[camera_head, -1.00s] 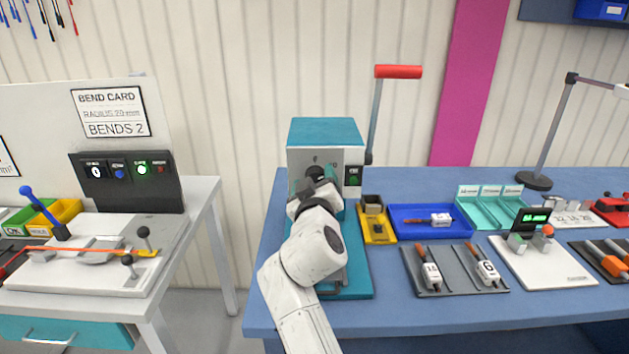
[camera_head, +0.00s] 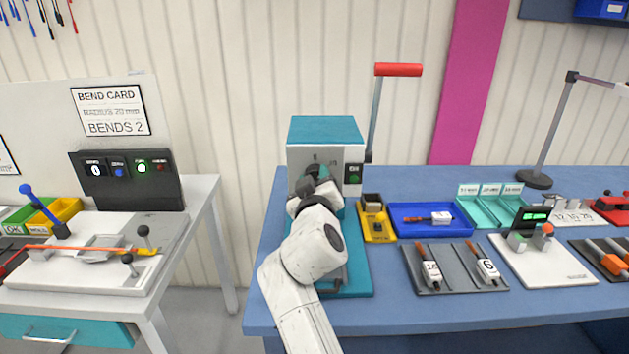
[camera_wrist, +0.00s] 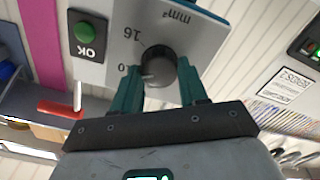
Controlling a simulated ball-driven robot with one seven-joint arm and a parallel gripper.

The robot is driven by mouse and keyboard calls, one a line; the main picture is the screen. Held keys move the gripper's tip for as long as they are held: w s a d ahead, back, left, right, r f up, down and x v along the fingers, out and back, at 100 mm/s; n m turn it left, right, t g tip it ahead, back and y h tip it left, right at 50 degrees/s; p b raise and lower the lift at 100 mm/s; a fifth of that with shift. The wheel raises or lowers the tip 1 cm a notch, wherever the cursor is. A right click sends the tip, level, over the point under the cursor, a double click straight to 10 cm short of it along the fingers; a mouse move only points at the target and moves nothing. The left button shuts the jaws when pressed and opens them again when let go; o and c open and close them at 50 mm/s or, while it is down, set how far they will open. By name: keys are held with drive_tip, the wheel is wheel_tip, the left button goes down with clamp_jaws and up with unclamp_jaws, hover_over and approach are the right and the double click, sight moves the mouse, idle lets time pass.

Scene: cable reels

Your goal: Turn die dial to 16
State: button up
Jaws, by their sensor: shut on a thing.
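The die dial is a round black knob (camera_wrist: 158,66) on the grey front plate (camera_wrist: 205,35) of the teal-topped press (camera_head: 326,131). In the wrist view the numbers 16 and 10 and the mark mm² show around it. A pale mark on the knob's lower left side seems to face near the 10, but it is too small to read surely. My gripper (camera_wrist: 159,70) is shut on the dial, one teal finger on each side. In the head view my gripper (camera_head: 318,176) and wrist cover most of the dial.
A green OK button (camera_wrist: 85,32) sits on a dark panel beside the dial. The press's red-handled lever (camera_head: 398,71) rises at its right. A yellow bin (camera_head: 377,237) and a blue tray (camera_head: 400,232) stand close to the press's right.

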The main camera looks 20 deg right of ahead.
drive_tip(key=shift+f+m+b, duration=0.15)
drive_tip(key=shift+m+b, duration=0.15)
drive_tip(key=shift+b, duration=0.25)
drive_tip(key=m+b, duration=0.9)
drive_tip(key=b, duration=0.3)
drive_tip(key=shift+d+m+b, duration=0.1)
drive_tip(key=shift+m+b, duration=0.85)
drive_tip(key=shift+m, duration=0.15)
drive_tip(key=o, duration=1.1)
drive_tip(key=shift+c, duration=0.2)
drive_tip(key=shift+s, duration=0.1)
